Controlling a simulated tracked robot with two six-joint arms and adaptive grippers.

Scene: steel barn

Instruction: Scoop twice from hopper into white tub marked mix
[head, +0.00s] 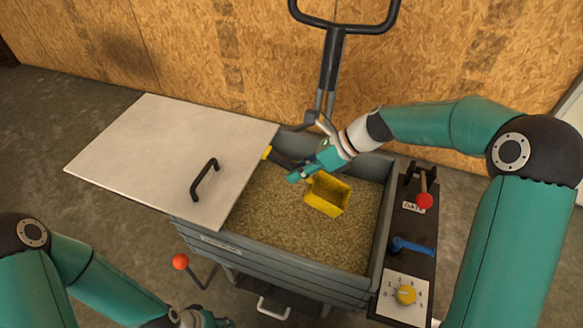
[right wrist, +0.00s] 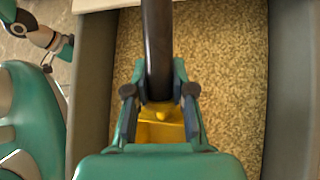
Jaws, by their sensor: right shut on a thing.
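The grey hopper (head: 300,278) stands in the middle of the head view, holding tan grain (head: 285,215). My right gripper (head: 303,176) is over the grain and shut on the dark handle of a yellow scoop (head: 326,198). The scoop is at or just above the grain; I cannot tell if it touches. Its visible inside looks yellow, with no clear grain. In the right wrist view the dark handle (right wrist: 157,50) runs between the fingers and the yellow scoop (right wrist: 160,128) is partly hidden behind them. My left gripper (head: 205,320) is at the bottom edge, partly cut off. No white tub shows.
A pale lid (head: 150,150) with a black handle (head: 204,180) covers the hopper's left side. A control panel with a red knob (head: 424,201), blue lever (head: 410,246) and yellow dial (head: 404,294) flanks its right. A red-orange ball lever (head: 181,262) sticks out at the front left.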

